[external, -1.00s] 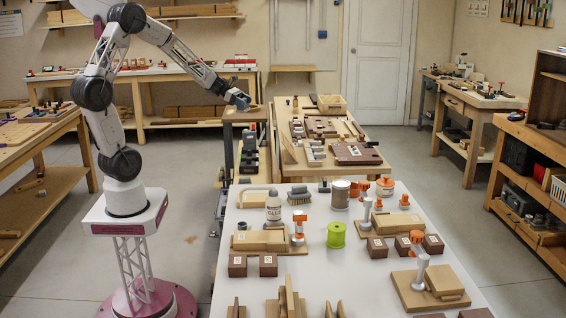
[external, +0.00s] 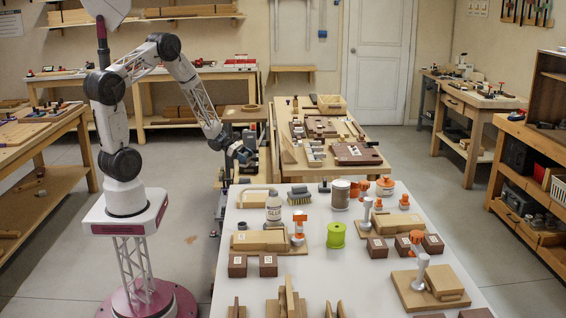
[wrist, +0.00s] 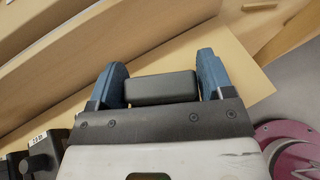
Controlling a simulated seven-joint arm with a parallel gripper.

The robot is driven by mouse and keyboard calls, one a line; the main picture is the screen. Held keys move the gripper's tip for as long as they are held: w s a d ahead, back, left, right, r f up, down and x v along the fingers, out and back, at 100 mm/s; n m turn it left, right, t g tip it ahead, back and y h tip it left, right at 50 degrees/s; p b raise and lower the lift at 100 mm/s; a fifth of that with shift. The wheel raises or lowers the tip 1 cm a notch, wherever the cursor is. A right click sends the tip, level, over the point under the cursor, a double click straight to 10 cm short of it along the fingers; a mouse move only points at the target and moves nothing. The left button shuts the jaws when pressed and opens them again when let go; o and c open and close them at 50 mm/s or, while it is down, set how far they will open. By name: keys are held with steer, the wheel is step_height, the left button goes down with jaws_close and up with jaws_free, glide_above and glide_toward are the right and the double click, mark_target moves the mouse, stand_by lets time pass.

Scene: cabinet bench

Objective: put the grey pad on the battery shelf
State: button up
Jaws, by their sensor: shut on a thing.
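The grey pad (wrist: 160,88), a dark, smooth block with rounded edges, is held between the two blue fingers of my gripper (wrist: 160,82) in the wrist view. In the external view my gripper (external: 243,154) is low in front of the battery shelf (external: 265,165), beyond the white table; the pad is too small to make out there. Dark labelled batteries (wrist: 40,148) show at the lower left of the wrist view. My gripper partly hides the batteries on the shelf in the external view. A tan board lies below the pad; whether they touch cannot be told.
Long wooden planks (wrist: 120,45) run across the wrist view above the gripper. A brown-topped stand (external: 243,112) is just behind the gripper. A cluttered bench (external: 340,172) stands to the right.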

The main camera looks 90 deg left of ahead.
mark_target(249, 162)
steer(key=shift+f, duration=1.35)
steer(key=shift+f, duration=0.2)
steer(key=shift+f, duration=3.15)
steer(key=shift+f, duration=0.6)
steer(key=o, duration=1)
steer(key=shift+o, duration=0.2)
steer(key=shift+s+a, duration=0.1)
steer(key=shift+v, duration=3.75)
